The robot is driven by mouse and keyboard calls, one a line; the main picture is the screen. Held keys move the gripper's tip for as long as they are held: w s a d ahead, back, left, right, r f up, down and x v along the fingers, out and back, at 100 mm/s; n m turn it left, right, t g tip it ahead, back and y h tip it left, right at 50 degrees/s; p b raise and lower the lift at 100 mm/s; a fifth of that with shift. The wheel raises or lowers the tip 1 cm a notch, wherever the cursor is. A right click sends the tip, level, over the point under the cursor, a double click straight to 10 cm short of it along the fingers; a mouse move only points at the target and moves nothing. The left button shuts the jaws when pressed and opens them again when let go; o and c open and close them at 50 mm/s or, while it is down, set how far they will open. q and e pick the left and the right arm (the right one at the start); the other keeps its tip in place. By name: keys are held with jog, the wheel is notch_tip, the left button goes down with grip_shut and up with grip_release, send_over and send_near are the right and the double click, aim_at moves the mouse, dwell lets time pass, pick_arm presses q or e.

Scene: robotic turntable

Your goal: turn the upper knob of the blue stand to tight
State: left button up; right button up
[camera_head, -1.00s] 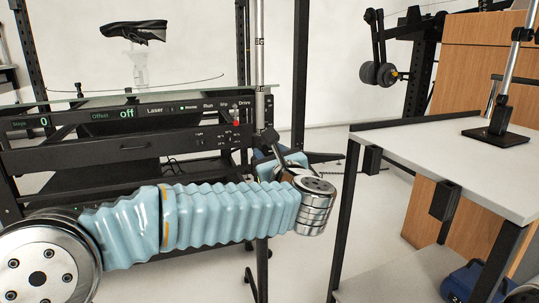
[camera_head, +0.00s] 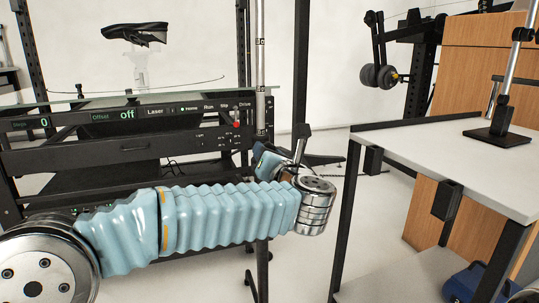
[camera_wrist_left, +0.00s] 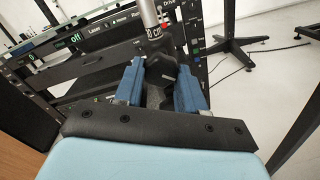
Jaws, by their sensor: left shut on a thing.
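A silver pole (camera_head: 260,55) with dark scale marks stands upright beside the black turntable rack; it also shows in the left wrist view (camera_wrist_left: 150,14). A black knob or clamp block (camera_wrist_left: 161,72) sits low on this pole, between my blue fingers. My left gripper (camera_wrist_left: 160,88) is shut on it. In the head view my left gripper (camera_head: 267,163) is mostly hidden behind my wrist, and the knob cannot be made out there. I see no blue on the stand, and its base is hidden. My right gripper is not in view.
The rack's control panel (camera_head: 130,118) has green lettering and lies left of the pole. A white-topped table (camera_head: 440,160) stands at the right, with a black-based stand (camera_head: 497,137) on it. A blue object (camera_head: 470,284) lies low at the right. Floor shows between rack and table.

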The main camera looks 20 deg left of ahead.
pick_arm(q)
jog(key=shift+m+p, duration=2.15)
jog(key=shift+m, duration=2.95)
jog(key=o, duration=1.1)
jog(key=shift+r, duration=0.1)
jog(key=shift+c, duration=0.2)
jog(key=v, duration=1.4)
